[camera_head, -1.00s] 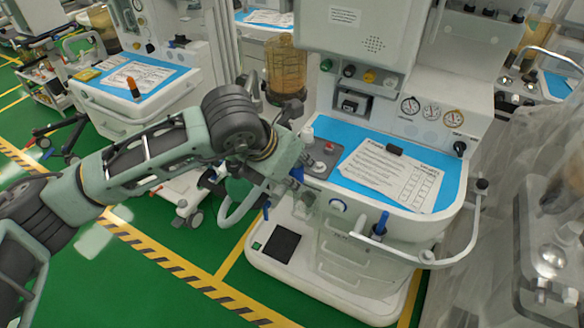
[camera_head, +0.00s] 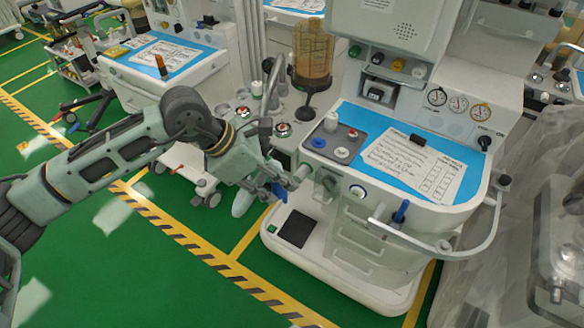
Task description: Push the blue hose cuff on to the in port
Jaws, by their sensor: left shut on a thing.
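My left gripper (camera_head: 272,182) is at the front left corner of the near anaesthesia cart (camera_head: 372,262). It is shut on a blue piece (camera_head: 279,193), which looks like the blue hose cuff; the fingers hide much of it. A pale hose (camera_head: 242,203) hangs just below and left of the gripper. A light port stub (camera_head: 302,173) sticks out from the cart corner, close to the right of the fingers. I cannot tell whether the cuff touches it, or which stub is the in port. A darker stub (camera_head: 329,184) is further right. My right gripper is not in view.
An amber canister (camera_head: 312,55) stands behind the gripper. The cart top has a grey panel (camera_head: 335,140) with knobs and a paper sheet (camera_head: 415,163). A curved rail (camera_head: 450,246) guards its front right. A second cart (camera_head: 150,65) stands at the left; green floor lies between.

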